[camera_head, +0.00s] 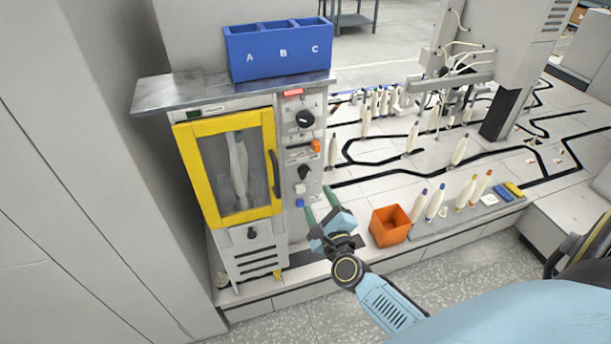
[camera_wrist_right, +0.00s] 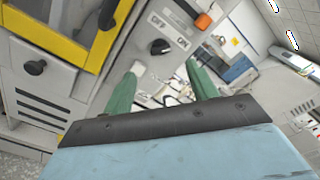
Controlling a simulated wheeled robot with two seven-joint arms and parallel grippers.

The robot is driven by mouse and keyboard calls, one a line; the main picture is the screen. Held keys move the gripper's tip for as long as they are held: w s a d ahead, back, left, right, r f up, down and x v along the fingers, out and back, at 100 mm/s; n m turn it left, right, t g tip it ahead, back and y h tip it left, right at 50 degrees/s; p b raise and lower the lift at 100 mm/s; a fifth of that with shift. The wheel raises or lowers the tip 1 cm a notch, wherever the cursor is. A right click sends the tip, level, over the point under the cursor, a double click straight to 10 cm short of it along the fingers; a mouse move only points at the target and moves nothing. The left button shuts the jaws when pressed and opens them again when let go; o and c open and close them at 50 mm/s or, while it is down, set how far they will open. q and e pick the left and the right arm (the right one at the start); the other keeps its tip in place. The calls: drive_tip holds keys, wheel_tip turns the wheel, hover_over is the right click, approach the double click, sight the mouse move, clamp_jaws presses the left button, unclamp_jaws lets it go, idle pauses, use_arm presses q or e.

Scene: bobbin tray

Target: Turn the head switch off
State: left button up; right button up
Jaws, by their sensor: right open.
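A black rotary knob (camera_head: 305,172) sits on the grey control panel beside the yellow-framed door. In the right wrist view the knob (camera_wrist_right: 160,46) has OFF and ON printed near it. Which label it points to I cannot tell for sure, nor whether it is the head switch. Another black knob (camera_head: 305,118) sits higher on the panel. My right gripper (camera_head: 318,204) is open and empty, its green fingers at the panel's lower part, below the knob. In the wrist view the fingertips (camera_wrist_right: 163,66) stand apart, the knob just beyond them. My left gripper is out of view.
The yellow-framed door (camera_head: 222,212) is shut. An orange switch (camera_head: 316,146) is between the knobs. A blue A-B-C bin (camera_head: 280,60) stands on top. An orange box (camera_head: 389,227) and several bobbins are right of my gripper. Floor in front is clear.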

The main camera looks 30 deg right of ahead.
sight(305, 175)
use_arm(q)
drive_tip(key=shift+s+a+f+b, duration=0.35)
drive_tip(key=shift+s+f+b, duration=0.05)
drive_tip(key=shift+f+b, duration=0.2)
use_arm(e)
drive_tip(key=x, duration=1)
drive_tip(key=shift+w, duration=0.3)
drive_tip(key=c, duration=1)
